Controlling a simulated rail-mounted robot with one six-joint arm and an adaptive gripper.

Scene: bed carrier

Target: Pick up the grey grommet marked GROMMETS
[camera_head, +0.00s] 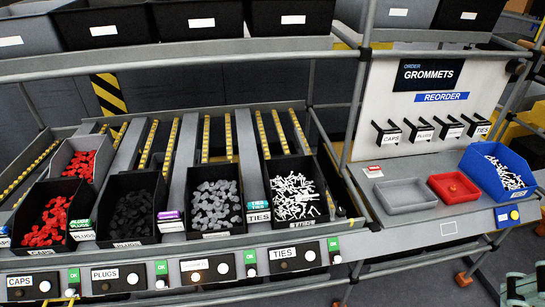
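Many small grey grommets (215,203) lie heaped in a black bin (234,231), the third from the left in the front row. The small label on the bin's front is too blurred to read. The panel below this bin has a lit button (195,277) and a blurred label. A dark sign (430,73) on the white board at the right reads ORDER GROMMETS. My gripper cannot be made out in this view.
Neighbouring bins hold red caps (47,222), black plugs (131,214) and white ties (294,195). On the right shelf sit an empty grey tray (405,194), a red tray (453,186) and a blue bin (490,180) with white pieces. Rails and posts frame the rack.

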